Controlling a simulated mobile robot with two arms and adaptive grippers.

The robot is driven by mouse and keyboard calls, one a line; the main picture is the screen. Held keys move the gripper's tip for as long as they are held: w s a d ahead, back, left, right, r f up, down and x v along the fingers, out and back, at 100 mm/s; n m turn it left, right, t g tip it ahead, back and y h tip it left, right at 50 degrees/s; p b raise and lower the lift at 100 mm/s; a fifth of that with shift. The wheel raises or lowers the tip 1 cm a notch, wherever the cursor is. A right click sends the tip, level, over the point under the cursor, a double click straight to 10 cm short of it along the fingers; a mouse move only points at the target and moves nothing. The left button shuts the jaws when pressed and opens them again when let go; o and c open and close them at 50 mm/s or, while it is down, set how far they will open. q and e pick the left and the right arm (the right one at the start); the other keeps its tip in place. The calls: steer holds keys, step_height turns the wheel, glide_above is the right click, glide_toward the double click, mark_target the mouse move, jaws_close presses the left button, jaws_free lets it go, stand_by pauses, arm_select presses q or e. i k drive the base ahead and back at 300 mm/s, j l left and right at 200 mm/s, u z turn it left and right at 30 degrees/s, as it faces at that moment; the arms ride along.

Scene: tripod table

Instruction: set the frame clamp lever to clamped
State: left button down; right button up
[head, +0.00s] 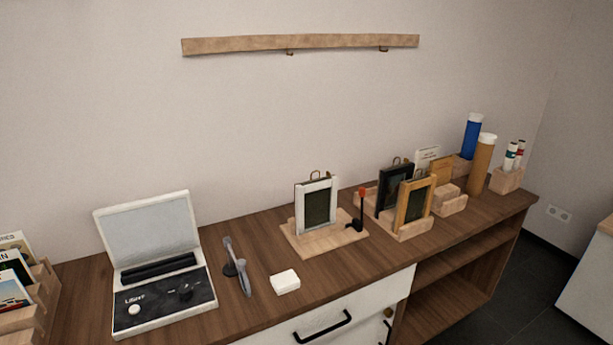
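The frame clamp lever (360,206) is a thin dark upright lever with a red tip, at the right side of a light wooden clamp base (318,241). It stands close to vertical. A white picture frame (300,210) with a dark panel and a ring on top stands upright on the base. From this view I cannot tell whether the lever touches the frame. Neither of my grippers shows in the head view.
A grey hand tool (242,272) and a white block (285,282) lie left of the clamp base. An open white case (160,303) stands further left. Black and wooden frames (414,202) stand close on the right. A wooden rail (300,43) hangs on the wall.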

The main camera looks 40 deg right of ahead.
mark_target(362, 190)
steer(key=z, duration=1.7)
